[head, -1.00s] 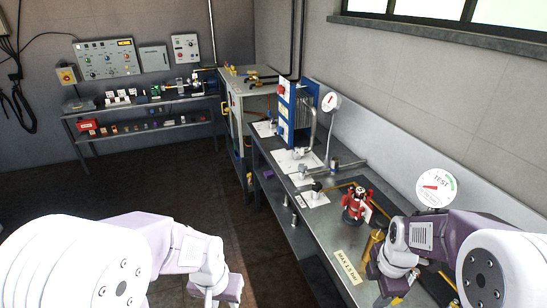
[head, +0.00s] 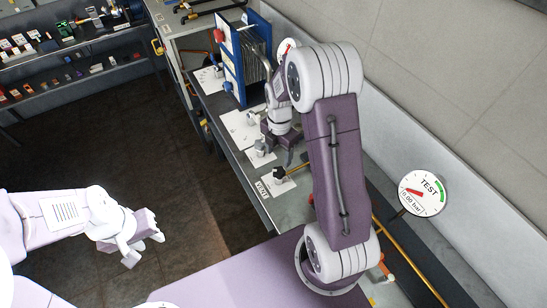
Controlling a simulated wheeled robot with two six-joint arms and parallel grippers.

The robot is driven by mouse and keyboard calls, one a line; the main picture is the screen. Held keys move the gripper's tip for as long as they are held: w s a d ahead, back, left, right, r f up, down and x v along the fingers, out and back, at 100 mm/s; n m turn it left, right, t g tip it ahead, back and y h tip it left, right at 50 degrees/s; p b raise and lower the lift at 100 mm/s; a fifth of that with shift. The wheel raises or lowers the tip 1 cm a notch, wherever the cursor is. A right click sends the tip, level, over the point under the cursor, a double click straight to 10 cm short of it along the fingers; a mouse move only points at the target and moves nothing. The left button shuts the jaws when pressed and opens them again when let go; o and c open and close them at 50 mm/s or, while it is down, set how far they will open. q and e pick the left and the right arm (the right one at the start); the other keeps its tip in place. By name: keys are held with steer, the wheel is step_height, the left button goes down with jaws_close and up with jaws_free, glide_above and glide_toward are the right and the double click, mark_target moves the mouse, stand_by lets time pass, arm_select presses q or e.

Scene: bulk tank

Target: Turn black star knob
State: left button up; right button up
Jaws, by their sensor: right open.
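A small black knob (head: 279,172), likely the star knob, stands on a white plate (head: 281,186) on the bench. Its exact shape is too small to make out. My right gripper (head: 290,156) points down just behind and right of this knob; it is open and appears empty. Whether it touches anything there is hard to tell. My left gripper (head: 145,250) is open and empty over the floor at the lower left, well away from the bench.
A blue-framed plate unit (head: 232,58) stands on the bench behind my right gripper. A round TEST gauge (head: 424,193) and a yellow pipe (head: 408,258) are at the right. My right arm hides part of the bench. Floor at left is clear.

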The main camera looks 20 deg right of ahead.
steer(key=s, duration=0.2)
glide_above(279, 171)
step_height(279, 171, down, 4)
steer(key=shift+w+f+p, duration=0.1)
steer(key=shift+w+p, duration=0.05)
steer(key=shift+p, duration=0.2)
steer(key=f, duration=0.4)
steer(key=shift+s+f+p, duration=0.2)
steer(key=shift+p, duration=0.1)
arm_select(q)
steer(key=shift+s+r, duration=0.3)
steer(key=shift+r, duration=0.55)
arm_select(e)
steer(key=shift+w+f, duration=0.1)
steer(key=shift+w, duration=0.05)
steer(key=shift+c, duration=0.3)
jaws_close()
